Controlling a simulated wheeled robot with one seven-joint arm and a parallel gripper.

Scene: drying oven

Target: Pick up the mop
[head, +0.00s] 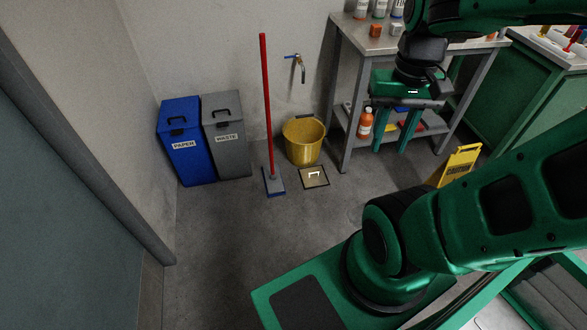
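The mop has a long red handle (266,105) and a flat blue-grey head (274,182) on the floor. It stands nearly upright, between the grey bin and the yellow bucket. My gripper (392,145) hangs to the right of the mop, in front of the metal shelf table, with its two green fingers pointing down and apart. It is open, with nothing seen held between the fingers. A clear gap separates it from the mop handle.
A blue paper bin (185,150) and grey waste bin (226,140) stand left of the mop. A yellow bucket (303,143), a floor drain (314,177), a wall tap (298,68), a metal table (334,110) and a yellow caution sign (457,168) are around. The floor in front is clear.

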